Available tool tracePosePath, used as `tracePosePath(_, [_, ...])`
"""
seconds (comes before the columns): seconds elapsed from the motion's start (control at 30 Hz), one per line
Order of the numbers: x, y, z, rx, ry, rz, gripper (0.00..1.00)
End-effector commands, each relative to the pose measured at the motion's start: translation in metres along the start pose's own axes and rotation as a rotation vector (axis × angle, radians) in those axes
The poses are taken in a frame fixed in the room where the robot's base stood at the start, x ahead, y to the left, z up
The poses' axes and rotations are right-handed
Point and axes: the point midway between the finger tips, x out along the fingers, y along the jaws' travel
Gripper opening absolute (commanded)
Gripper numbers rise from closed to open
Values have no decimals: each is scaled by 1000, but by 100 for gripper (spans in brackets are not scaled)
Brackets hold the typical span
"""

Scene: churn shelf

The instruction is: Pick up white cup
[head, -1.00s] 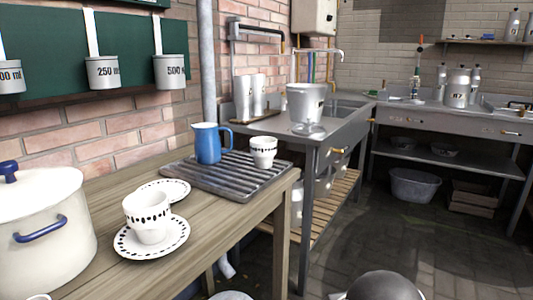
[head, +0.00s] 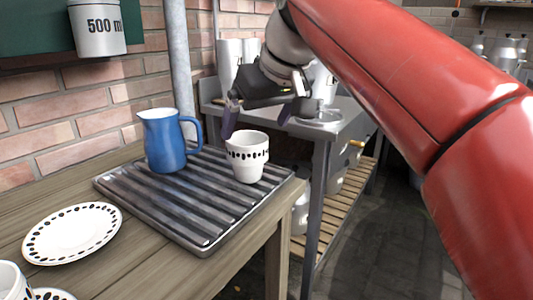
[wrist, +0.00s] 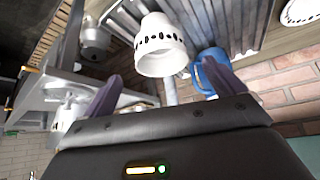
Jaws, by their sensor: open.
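A white cup (head: 246,157) with a band of dark dots stands upright on the ribbed grey drying rack (head: 140,202), near its right side. My gripper (head: 257,118) is open just above and behind the cup, with its two purple fingers apart and pointing down. In the wrist view the cup (wrist: 160,47) lies beyond the fingertips, and the open gripper (wrist: 160,85) holds nothing. Another white dotted cup (head: 10,283) is partly cut off at the lower left corner of the head view, by a saucer.
A blue jug (head: 166,142) stands on the rack just left of the cup. A dotted white plate (head: 72,232) lies on the wooden table (head: 150,272) at left. A vertical grey pipe (head: 178,70) rises behind the rack. A metal sink counter stands behind at right.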

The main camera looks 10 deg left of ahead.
Motion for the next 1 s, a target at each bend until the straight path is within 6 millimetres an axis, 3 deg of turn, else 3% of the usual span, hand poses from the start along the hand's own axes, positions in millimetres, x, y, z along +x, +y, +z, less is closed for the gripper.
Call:
tracePosePath(0.53, [67, 1, -3, 1, -2, 0, 94])
tracePosePath(0.8, [72, 2, -4, 2, 2, 2, 94])
tracePosePath(1.0, [72, 2, -4, 2, 1, 2, 71])
